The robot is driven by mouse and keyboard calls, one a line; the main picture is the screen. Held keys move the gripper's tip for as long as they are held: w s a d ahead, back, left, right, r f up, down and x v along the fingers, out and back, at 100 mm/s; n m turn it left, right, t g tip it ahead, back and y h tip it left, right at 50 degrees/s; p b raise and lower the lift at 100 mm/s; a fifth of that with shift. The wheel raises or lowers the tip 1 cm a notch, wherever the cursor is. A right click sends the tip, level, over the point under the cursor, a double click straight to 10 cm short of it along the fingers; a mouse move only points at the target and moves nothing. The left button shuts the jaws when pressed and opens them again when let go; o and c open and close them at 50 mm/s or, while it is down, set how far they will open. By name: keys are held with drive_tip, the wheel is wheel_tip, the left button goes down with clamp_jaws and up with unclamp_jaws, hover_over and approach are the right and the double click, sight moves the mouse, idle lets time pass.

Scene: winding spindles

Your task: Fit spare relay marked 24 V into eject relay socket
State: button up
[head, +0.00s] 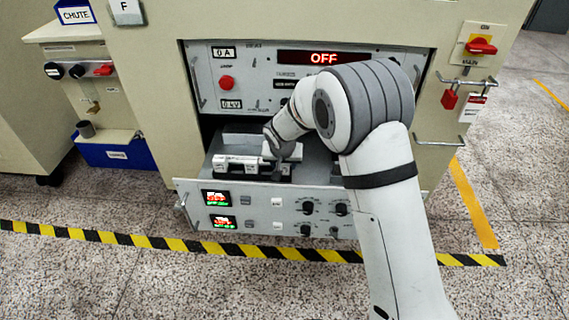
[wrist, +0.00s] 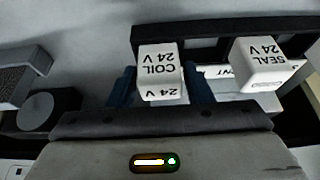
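In the wrist view a white relay marked COIL 24 V (wrist: 158,68) stands between the blue fingers of my gripper (wrist: 161,88). A finger is close against each side, so it looks shut on this relay; "24 V" also shows on its near face. A second white relay marked SEAL 24 V (wrist: 266,62) stands to the right, apart from my gripper. In the head view my gripper (head: 283,152) is low over the pulled-out drawer (head: 266,209), beside a row of white blocks (head: 238,164). The eject socket's label is not readable, and my gripper hides part of the row.
Behind the relays runs a black rail (wrist: 210,43). A dark round part (wrist: 46,110) and a grey block (wrist: 20,78) lie left in the wrist view. The upper panel (head: 235,100) reads OFF and overhangs the drawer's back. A red switch (head: 481,46) is at the right.

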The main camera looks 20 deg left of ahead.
drive_tip(key=shift+o, duration=1.2)
drive_tip(key=shift+r, duration=0.15)
drive_tip(key=shift+s+r+p, duration=0.1)
drive_tip(key=shift+r+p, duration=0.2)
drive_tip(key=shift+r, duration=0.05)
drive_tip(key=p+v, duration=0.3)
drive_tip(key=v, duration=0.8)
drive_tip(key=shift+s+p, duration=0.2)
drive_tip(key=shift+p, duration=0.1)
drive_tip(key=shift+d+r, duration=0.1)
drive_tip(key=shift+d, duration=0.05)
